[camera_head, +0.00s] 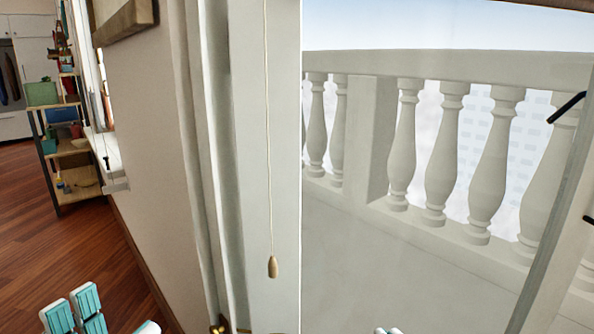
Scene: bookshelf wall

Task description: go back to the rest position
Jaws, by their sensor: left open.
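My left gripper (102,314) is at the bottom left of the head view, over the wooden floor. Two fingers with ribbed teal pads point up side by side, and a rounded white and teal tip shows to their right, apart from them. It is open, and I see nothing between the fingers. A small white and teal tip (386,330) peeks in at the bottom edge right of centre. It may be part of my right gripper, but too little shows to tell its state.
A pale wall with a white window frame (205,150) and a hanging pull cord (272,265) stands close ahead. A white balustrade (450,65) shows on the right. A shelf with pots (62,170) stands far left. Wooden floor (40,245) is clear at left.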

